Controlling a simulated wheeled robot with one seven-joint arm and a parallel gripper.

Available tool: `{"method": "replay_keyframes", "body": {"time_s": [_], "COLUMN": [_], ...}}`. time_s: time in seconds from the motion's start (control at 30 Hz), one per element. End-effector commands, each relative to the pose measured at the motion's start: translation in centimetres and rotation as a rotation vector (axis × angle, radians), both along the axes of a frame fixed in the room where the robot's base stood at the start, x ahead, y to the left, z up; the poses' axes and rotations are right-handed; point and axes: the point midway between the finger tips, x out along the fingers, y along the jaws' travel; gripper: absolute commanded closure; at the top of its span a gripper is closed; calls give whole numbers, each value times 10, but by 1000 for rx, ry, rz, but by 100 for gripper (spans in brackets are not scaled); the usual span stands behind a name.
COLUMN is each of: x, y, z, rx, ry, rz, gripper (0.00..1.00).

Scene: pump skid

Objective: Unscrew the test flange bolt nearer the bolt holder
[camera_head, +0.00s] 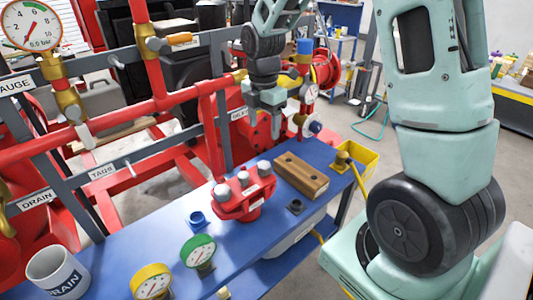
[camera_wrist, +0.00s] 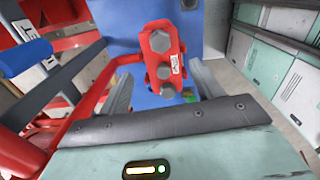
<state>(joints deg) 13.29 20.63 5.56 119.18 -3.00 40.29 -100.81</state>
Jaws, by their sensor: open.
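The red test flange (camera_head: 240,205) stands on the blue bench with several grey hex bolts in its top. The bolt nearer the wooden block (camera_head: 264,168) is at the flange's right end. The wooden block (camera_head: 302,178), with dark holes in its top, looks like the bolt holder and lies just right of the flange. My gripper (camera_head: 264,118) is open and empty, raised above the flange and apart from it. In the wrist view the flange (camera_wrist: 176,59) shows between and beyond the open fingers (camera_wrist: 160,75), with large bolt heads (camera_wrist: 160,41) in a row.
Red pipes and grey rails (camera_head: 85,175) run behind the bench. A yellow bin (camera_head: 358,158) hangs at its right end.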

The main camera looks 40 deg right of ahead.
Motion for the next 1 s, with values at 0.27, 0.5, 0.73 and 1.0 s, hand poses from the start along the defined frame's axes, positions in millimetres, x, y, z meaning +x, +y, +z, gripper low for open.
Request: {"method": "replay_keyframes", "body": {"time_s": [0.27, 0.5, 0.73, 1.0], "x": [-1, -1, 0, 0], "y": [0, 0, 0, 0], "z": [-53, -98, -130, -144], "rx": [0, 0, 0, -1], "ry": [7, 6, 3, 0], "rz": [2, 2, 2, 2], "gripper": [34, 34, 34, 34]}}
